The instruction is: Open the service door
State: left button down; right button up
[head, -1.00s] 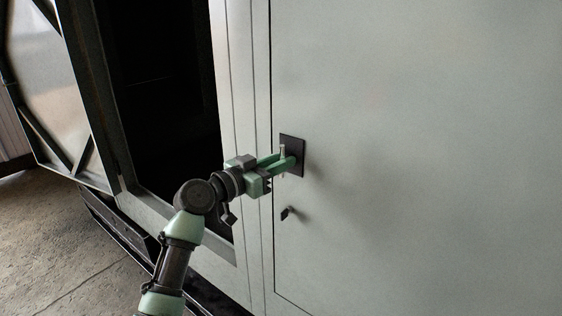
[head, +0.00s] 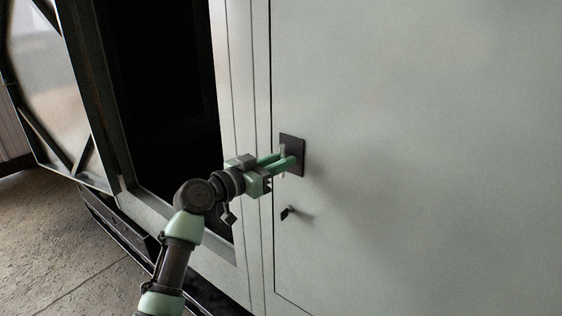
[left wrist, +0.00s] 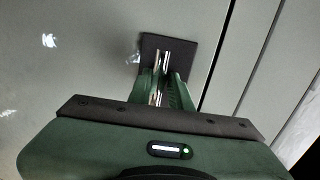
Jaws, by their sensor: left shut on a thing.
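The service door (head: 420,130) is a large pale grey-green panel filling the right of the head view. Its left edge lies flush along the frame, with a thin dark seam, so it looks shut. A metal handle (head: 283,151) stands on a dark square plate (head: 294,150) near that edge. My left gripper (head: 289,159) is shut on the handle, its green fingers on either side of it. In the left wrist view the handle (left wrist: 158,97) shows between the fingers in front of the dark plate (left wrist: 180,50). My right gripper is not in view.
A small dark key-like fitting (head: 288,211) sticks out below the handle plate. Left of the door is a dark opening (head: 160,90) in the enclosure. An open framed panel (head: 50,90) stands at the far left above bare concrete floor (head: 50,240).

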pick_arm(q)
jog(key=m+b, duration=0.2)
jog(key=b, duration=0.1)
jog(key=m+b, duration=0.2)
jog(key=shift+f+y+b, duration=0.2)
jog(key=shift+y+b, duration=0.1)
jog(key=shift+b, duration=0.1)
jog(key=shift+r+m+y+b, duration=0.2)
jog(key=shift+m+y+b, duration=0.2)
jog(key=shift+m+b, duration=0.65)
jog(key=shift+r+m, duration=0.1)
jog(key=shift+m, duration=0.85)
jog(key=shift+m+y, duration=0.5)
jog(key=shift+m, duration=0.7)
jog(key=m+p, duration=0.1)
jog(key=m, duration=0.1)
jog(key=shift+s+d+r+m+y, duration=0.1)
jog(key=shift+m+y, duration=0.2)
jog(key=shift+y, duration=0.1)
jog(key=shift+m+p, duration=0.6)
jog(key=shift+m, duration=0.4)
